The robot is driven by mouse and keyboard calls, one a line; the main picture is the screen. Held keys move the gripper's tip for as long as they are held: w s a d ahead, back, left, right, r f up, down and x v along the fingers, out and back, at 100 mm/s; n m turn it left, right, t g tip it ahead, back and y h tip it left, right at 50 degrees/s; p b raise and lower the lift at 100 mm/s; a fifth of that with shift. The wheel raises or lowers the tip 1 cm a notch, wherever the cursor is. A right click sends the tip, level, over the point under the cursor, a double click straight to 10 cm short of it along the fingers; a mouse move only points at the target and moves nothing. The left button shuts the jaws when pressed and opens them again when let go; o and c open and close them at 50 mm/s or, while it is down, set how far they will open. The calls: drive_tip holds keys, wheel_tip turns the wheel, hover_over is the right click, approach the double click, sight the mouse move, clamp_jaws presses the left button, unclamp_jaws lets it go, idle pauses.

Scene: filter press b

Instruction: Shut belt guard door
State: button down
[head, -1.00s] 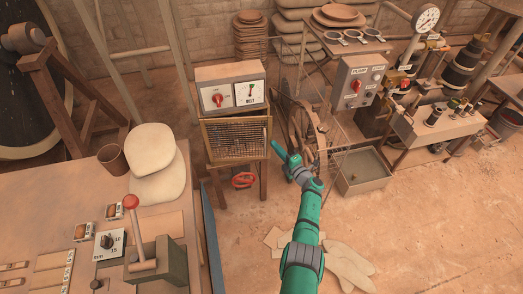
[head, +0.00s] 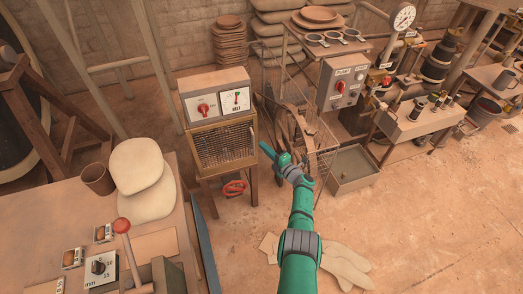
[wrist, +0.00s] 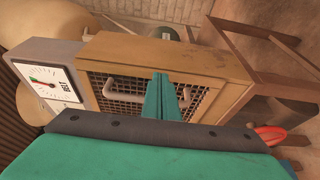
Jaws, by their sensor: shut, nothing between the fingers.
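The belt guard door is a wire-mesh panel (head: 224,146) on the front of a wooden box under the BELT panel (head: 214,95). In the wrist view the mesh (wrist: 135,90) shows with a pale bar handle (wrist: 110,88). The door looks in or close to its frame; I cannot tell whether a gap remains. My gripper (head: 266,150) is shut and empty, just right of the box in the head view. In the wrist view its fingers (wrist: 160,82) overlap the mesh and hide part of it and of the handle; contact cannot be told.
A red handwheel (head: 235,188) sits below the box. A spoked wheel with a wire cage (head: 296,130) stands right of it, near my arm. A workbench (head: 50,215) with a red-knobbed lever (head: 122,226) fills the left front. Open floor (head: 430,230) lies to the right.

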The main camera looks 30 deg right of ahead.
drive_tip(key=v, duration=1)
drive_tip(key=shift+s, duration=0.4)
